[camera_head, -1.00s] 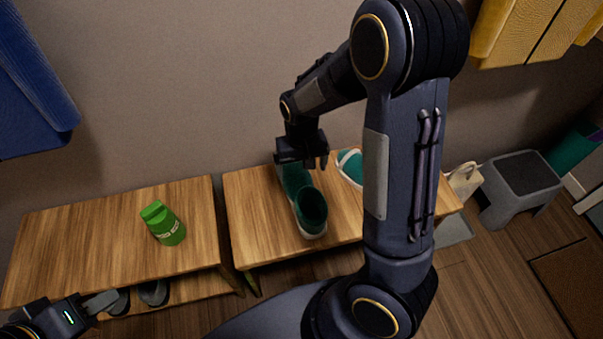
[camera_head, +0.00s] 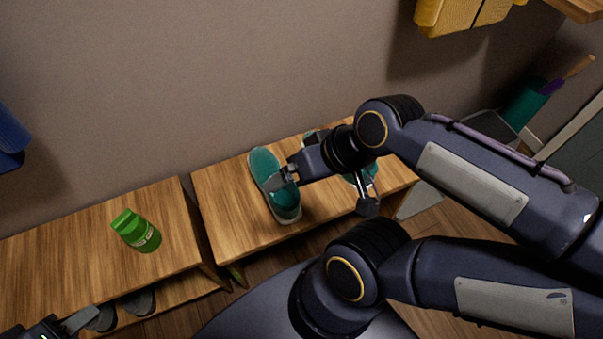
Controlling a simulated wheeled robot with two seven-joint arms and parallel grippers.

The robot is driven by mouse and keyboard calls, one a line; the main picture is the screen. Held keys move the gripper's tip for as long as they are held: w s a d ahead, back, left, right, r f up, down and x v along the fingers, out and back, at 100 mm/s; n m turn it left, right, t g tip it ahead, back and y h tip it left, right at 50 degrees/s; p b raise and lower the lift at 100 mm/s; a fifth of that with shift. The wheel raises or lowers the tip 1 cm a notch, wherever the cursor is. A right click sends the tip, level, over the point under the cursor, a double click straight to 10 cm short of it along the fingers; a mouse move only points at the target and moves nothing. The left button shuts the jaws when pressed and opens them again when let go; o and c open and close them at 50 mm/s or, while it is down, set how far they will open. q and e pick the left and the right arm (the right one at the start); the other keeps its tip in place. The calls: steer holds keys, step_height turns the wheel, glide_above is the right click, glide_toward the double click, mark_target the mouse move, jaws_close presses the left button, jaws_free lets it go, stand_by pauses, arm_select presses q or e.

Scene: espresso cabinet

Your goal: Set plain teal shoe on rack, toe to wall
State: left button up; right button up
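A plain teal shoe (camera_head: 263,163) with a pale sole lies on the right wooden rack (camera_head: 225,215), toe towards the wall, heel near the front edge. A second teal shoe (camera_head: 362,176) with white on it is to its right, largely hidden by my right arm. My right gripper (camera_head: 325,192) is over the rack between the shoes, its fingers spread apart. One fingertip overlaps the plain shoe's side in the picture; I cannot tell whether they touch. My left gripper (camera_head: 72,323) is at the bottom left corner, cut off by the picture edge, away from the shoes.
A narrow gap separates the racks. Yellow (camera_head: 465,14) and blue (camera_head: 10,140) items hang above. A teal bin (camera_head: 525,103) is at the far right.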

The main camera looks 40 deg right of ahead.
steer(key=shift+s, duration=0.15)
steer(key=m+g+h+p, duration=0.1)
steer(key=g+h+p, duration=0.25)
steer(key=g, duration=0.25)
glide_above(271, 173)
steer(key=f, duration=1.1)
steer(key=f+b, duration=0.1)
steer(key=f, duration=0.4)
steer(key=shift+d+f, duration=0.25)
steer(key=shift+w+f+h, duration=0.25)
steer(key=shift+f, duration=0.15)
steer(key=f+b, duration=0.1)
steer(key=f, duration=0.4)
steer(key=f+b, duration=0.1)
steer(key=f, duration=0.1)
steer(key=shift+s+a+f+b, duration=0.25)
steer(key=shift+f+b, duration=0.1)
steer(key=shift+c, duration=0.2)
